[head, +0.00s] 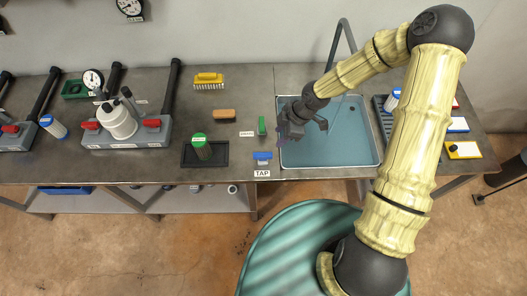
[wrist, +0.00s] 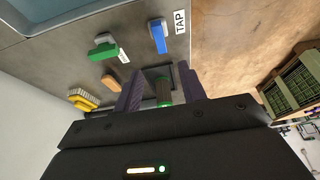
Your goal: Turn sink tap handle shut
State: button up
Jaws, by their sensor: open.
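The blue tap handle (head: 262,156) sits on the counter left of the sink, just behind a "TAP" label (head: 262,173). In the wrist view the blue handle (wrist: 158,37) lies beyond the fingertips, beside the same label (wrist: 180,22). A green handle (head: 262,126) with its own small label stands farther back; it also shows in the wrist view (wrist: 103,48). The sink (head: 345,150) has a tall grey spout (head: 343,35) behind it. My gripper (head: 291,132) is over the sink's left edge, right of both handles. Its fingers (wrist: 160,82) are open, touching neither handle.
An orange-brown brush (head: 224,114) and a yellow brush (head: 209,81) lie behind. Red-handled valves (head: 152,123) are farther left.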

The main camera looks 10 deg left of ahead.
aim_at(263, 155)
jog(key=p+x, duration=0.3)
jog(key=x, duration=1)
jog(key=shift+a+f, duration=0.2)
jog(key=shift+f, duration=0.15)
jog(key=shift+d+f, duration=0.15)
jog(key=shift+f, duration=0.05)
jog(key=shift+c, duration=0.4)
jog(key=shift+s, duration=0.15)
grip_shut()
